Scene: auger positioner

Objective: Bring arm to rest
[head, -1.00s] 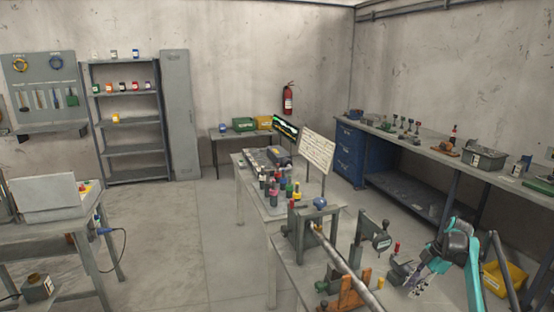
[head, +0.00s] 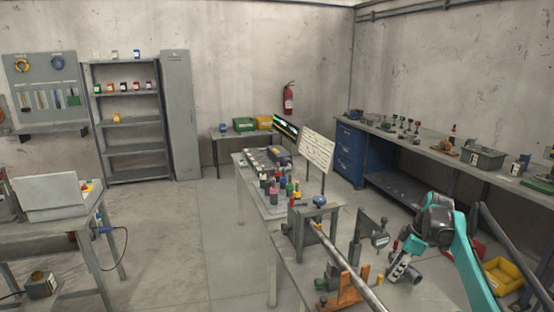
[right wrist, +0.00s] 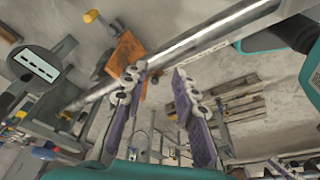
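My right arm (head: 455,240) is teal and dark grey and comes in from the lower right in the head view. Its gripper (head: 396,274) hangs beside the long silver auger shaft (head: 350,268), on the right, apart from it in that view. In the right wrist view the two grey and purple fingers (right wrist: 160,84) are spread with nothing held between them. The shaft (right wrist: 185,48) crosses beyond the fingertips there. An orange support (head: 350,291) stands under the shaft. My left gripper is not in view.
A grey stand (head: 301,228) and a dark post with a gauge (head: 379,239) stand near the gripper. Bottles (head: 280,186) crowd the table behind. A yellow bin (head: 503,274) sits low at the right. The floor at left (head: 170,250) is open.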

